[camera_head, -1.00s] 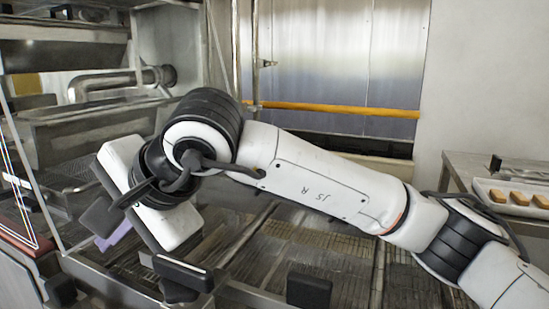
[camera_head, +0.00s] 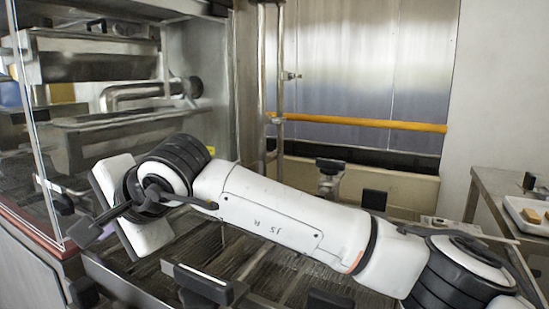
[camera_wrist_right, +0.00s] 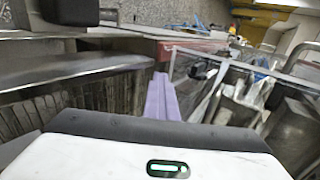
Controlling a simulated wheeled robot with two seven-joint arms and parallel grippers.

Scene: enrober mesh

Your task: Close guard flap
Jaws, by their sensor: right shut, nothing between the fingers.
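The guard flap looks to be the clear panel (camera_head: 38,150) with bright edges at the left in the head view. It stands roughly upright above a dark red strip (camera_head: 30,228). A clear framed panel (camera_wrist_right: 215,85) also shows in the right wrist view; I take it for the same flap. My right gripper (camera_head: 90,237) is beside the panel's lower corner. Its purple fingers (camera_wrist_right: 161,97) are together and empty, with their tips near the panel's frame. I cannot tell whether they touch it. My left gripper is out of view.
The steel machine housing (camera_head: 205,90) stands behind my right arm. A wire mesh belt (camera_head: 240,260) lies below the arm, with dark knobs or blocks (camera_head: 203,285) along its front. A side table at the right holds a white tray (camera_head: 515,214) of small tan pieces.

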